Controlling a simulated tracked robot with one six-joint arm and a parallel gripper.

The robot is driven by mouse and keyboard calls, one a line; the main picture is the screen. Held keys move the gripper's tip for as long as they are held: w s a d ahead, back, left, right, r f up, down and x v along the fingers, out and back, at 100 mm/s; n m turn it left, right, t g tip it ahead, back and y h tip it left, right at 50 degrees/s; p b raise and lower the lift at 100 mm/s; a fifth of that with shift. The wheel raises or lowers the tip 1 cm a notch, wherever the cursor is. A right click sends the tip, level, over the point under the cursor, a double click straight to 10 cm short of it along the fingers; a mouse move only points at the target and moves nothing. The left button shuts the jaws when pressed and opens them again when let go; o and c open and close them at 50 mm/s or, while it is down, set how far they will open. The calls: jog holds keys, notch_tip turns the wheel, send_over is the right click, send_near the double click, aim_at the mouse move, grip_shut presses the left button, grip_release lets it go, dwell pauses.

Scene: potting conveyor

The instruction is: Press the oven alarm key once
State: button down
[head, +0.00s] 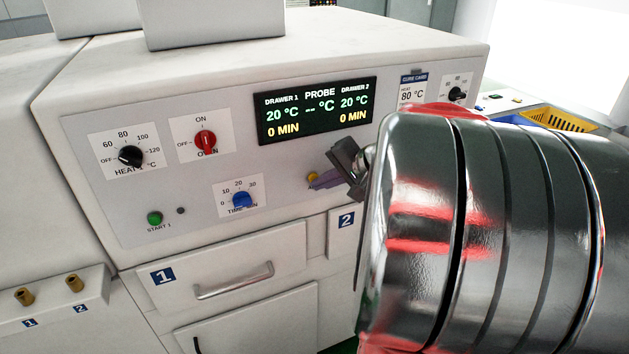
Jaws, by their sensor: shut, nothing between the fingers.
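The white oven's control panel (90,190) faces me. A small yellow key (312,176) sits on it below the display, partly covered by my gripper. No label on it can be read, so I cannot tell for sure that it is the alarm key. My gripper (314,184) is shut and empty, with its purple fingertips right at the yellow key. I cannot tell whether they touch it. The display (316,109) reads 20 °C and 0 MIN for both drawers. My arm hides the panel's right part.
The panel also carries a black heat knob (130,156), a red oven switch (205,142) turned to ON, a blue time knob (242,199) and a green START 1 button (154,218). Drawer 1 (230,262) is shut below. A yellow basket (560,121) stands at the right.

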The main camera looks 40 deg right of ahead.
jog(key=shift+s, duration=0.15)
jog(key=shift+s+a, duration=0.25)
jog(key=shift+s, duration=0.45)
jog(key=s, duration=0.2)
jog(key=s+a, duration=0.1)
jog(key=s, duration=0.1)
jog(key=shift+s+a, duration=0.2)
jog(key=shift+s, duration=0.2)
dwell(0.3)
jog(key=shift+a, duration=0.1)
dwell(0.6)
